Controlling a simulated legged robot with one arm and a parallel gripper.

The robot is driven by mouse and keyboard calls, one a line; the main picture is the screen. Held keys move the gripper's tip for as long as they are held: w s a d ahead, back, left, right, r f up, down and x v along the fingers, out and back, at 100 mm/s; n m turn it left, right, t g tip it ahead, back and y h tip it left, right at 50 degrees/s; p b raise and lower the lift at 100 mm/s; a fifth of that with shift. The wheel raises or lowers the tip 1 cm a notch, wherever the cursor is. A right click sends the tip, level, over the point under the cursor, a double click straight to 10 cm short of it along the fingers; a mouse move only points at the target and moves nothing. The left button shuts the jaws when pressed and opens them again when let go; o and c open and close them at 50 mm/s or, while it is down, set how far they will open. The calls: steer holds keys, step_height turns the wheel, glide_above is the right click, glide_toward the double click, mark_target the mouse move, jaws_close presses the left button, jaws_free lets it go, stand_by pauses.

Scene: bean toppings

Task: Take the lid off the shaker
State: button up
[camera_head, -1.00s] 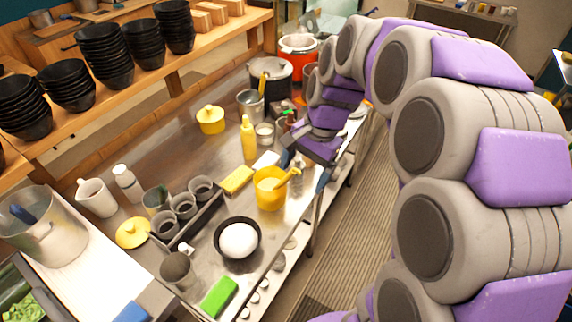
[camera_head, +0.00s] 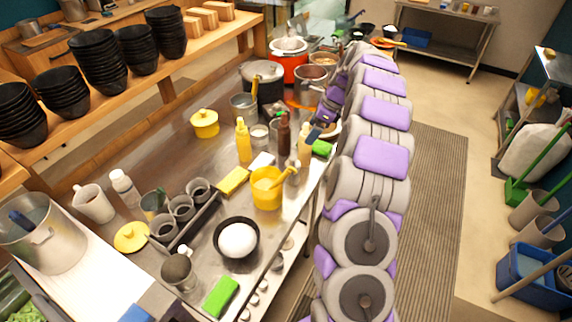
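I cannot say for sure which thing is the shaker. A small white bottle with a pale cap (camera_head: 122,186) stands upright at the left of the steel counter, beside a white jug (camera_head: 93,203). A metal cup-like container with a dark top (camera_head: 178,272) stands at the near edge. Both look untouched, and my arm is far from them. My arm reaches along the counter's right side. My gripper (camera_head: 322,122) is small and partly hidden at the far right of the counter, near a brown bottle (camera_head: 284,133) and a cream bottle (camera_head: 305,146). Its fingers are not clear.
A yellow tub (camera_head: 266,190), a black bowl with a white mound (camera_head: 238,240), a row of grey cups (camera_head: 181,208) and a yellow bottle (camera_head: 243,141) crowd the counter. Pots stand at the far end. Black bowls are stacked on the wooden shelf (camera_head: 175,85).

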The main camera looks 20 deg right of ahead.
mark_target(294, 158)
steer(key=b+x, duration=0.1)
steer(key=x, duration=0.7)
steer(key=b+x, duration=0.1)
steer(key=x, duration=0.3)
steer(key=shift+w+d+f+b, duration=0.1)
steer(key=shift+d+f+b, duration=0.1)
steer(key=shift+f+b, duration=0.15)
steer(key=shift+a+b+x, duration=0.15)
steer(key=shift+b+x, duration=0.25)
steer(key=shift+x, duration=0.9)
steer(key=shift+a+b+x, duration=0.15)
steer(key=shift+b+x, duration=0.25)
steer(key=shift+x, duration=0.95)
steer(key=shift+r, duration=0.15)
steer(key=shift+s, duration=0.2)
steer(key=shift+c, duration=0.4)
steer(key=c, duration=0.7)
